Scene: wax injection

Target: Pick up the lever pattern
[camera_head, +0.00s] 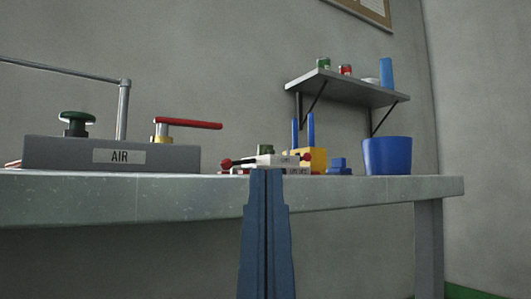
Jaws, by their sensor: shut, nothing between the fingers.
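My gripper (266,172) shows as two blue-grey fingers pointing up, shut with nothing between them, in front of the table's front edge. Just beyond its tips lies a cluster of small pieces on the table. A small dark red part with a rounded end (225,163) shows at the left of the cluster, and another red end (306,157) at the right. Pale labelled blocks (278,160) lie between them. I cannot tell for sure which of these is the lever pattern. My fingers hide part of the cluster's lower front.
A grey block marked AIR (60,153), with a green knob and a red handle (188,123), stands at left on the table (400,188). Behind and right are a yellow block with blue posts (320,160), a small blue piece (340,167) and a blue bucket (387,156). A wall shelf (350,90) hangs above.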

